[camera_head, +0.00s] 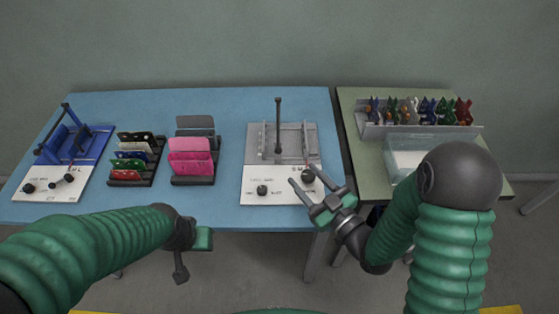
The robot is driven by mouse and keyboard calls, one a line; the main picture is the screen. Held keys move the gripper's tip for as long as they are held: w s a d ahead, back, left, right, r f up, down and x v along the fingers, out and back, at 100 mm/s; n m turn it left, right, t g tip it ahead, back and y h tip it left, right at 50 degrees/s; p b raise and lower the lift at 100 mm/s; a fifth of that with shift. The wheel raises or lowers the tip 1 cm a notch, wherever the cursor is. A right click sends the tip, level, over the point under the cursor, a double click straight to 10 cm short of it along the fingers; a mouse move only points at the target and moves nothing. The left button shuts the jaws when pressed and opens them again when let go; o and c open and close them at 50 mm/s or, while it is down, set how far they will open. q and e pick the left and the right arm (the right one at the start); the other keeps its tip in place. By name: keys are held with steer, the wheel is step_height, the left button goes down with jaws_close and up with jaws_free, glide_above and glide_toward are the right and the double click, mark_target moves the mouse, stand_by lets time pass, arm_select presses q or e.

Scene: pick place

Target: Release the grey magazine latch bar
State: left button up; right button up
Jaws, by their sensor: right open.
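The grey magazine fixture (257,147) stands on a white base plate (280,197) at the right part of the blue table. A dark upright bar (278,125) rises from the grey fixture; whether this is the latch bar I cannot tell. Black knobs (262,189) sit on the base plate. My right gripper (314,193) is open and empty near the plate's front right corner, close to the right black knob (308,175). My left gripper (190,262) hangs in front of the table's front edge, away from the fixture; its jaws do not show clearly.
A blue fixture (85,146) stands at the left of the blue table (225,103). Racks with coloured plates (130,163) and pink plates (190,150) stand between. The green table (349,99) at right holds a clear bin (402,143) and a grey rack (375,132) of coloured pieces.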

mark_target(281, 149)
steer(key=shift+w+a+f+b, duration=0.2)
steer(key=shift+a+f+b, duration=0.3)
steer(key=shift+b, duration=0.45)
steer(key=shift+w+a+r+p, duration=0.4)
steer(key=shift+w+a+r, duration=0.2)
steer(key=shift+w+r, duration=0.05)
steer(key=x, duration=0.8)
steer(key=shift+w+d+f, duration=0.1)
steer(key=shift+w+d, duration=0.1)
steer(key=shift+w, duration=0.25)
arm_select(q)
steer(key=shift+a+f, duration=0.2)
steer(key=shift+f, duration=1.45)
arm_select(e)
steer(key=shift+w+a, duration=0.3)
steer(key=shift+a, duration=0.15)
steer(key=shift+d, duration=0.2)
steer(key=c, duration=0.9)
jaws_close()
arm_select(q)
steer(key=shift+d, duration=0.1)
arm_select(e)
steer(key=shift+a, duration=0.1)
steer(key=shift+s+a+f, duration=0.1)
steer(key=shift+s, duration=0.05)
